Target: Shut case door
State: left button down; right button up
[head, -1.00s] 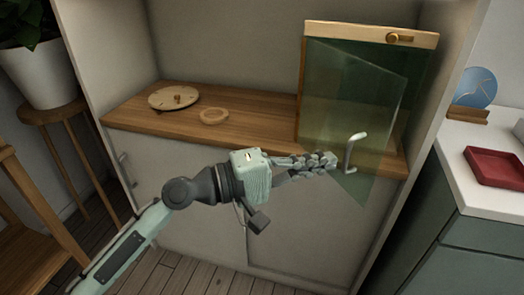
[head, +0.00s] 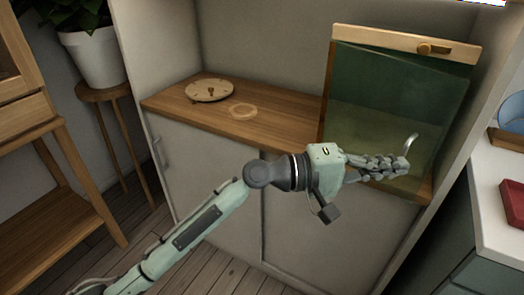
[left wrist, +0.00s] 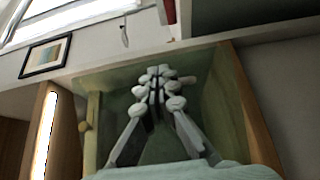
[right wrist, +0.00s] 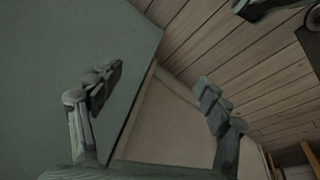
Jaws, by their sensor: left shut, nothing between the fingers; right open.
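The curved door handle (head: 412,143) is partly hidden by my left gripper (head: 405,165). That gripper is shut and empty, in front of the glass by the handle. In the left wrist view the shut fingers (left wrist: 155,75) show against the green glass. My right gripper (right wrist: 160,100) is open and empty, low over the floor.
A round clock-like disc (head: 209,90) and a pale ring (head: 243,111) lie on the shelf (head: 285,125) left of the case. At the right, a white counter (head: 490,215) holds a red tray (head: 514,205). A potted plant (head: 95,55) stands at the left.

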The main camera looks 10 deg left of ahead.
aim_at(410, 154)
pick_arm(q)
jog(key=w+d, duration=0.1)
jog(key=d, duration=0.1)
jog(key=w+d, duration=0.2)
jog(key=shift+w+d+b, duration=0.15)
jog(key=shift+w+b, duration=0.15)
jog(key=shift+b, duration=0.1)
jog(key=shift+w+d, duration=0.5)
jog(key=shift+w, duration=0.05)
jog(key=shift+w+d, duration=0.3)
jog(key=shift+w, duration=0.15)
pick_arm(e)
jog(key=shift+d+r, duration=0.2)
jog(key=shift+r, duration=0.7)
jog(key=shift+d+r, duration=0.2)
jog(key=shift+r, duration=0.7)
jog(key=shift+w+a, duration=0.1)
jog(key=shift+w, duration=0.1)
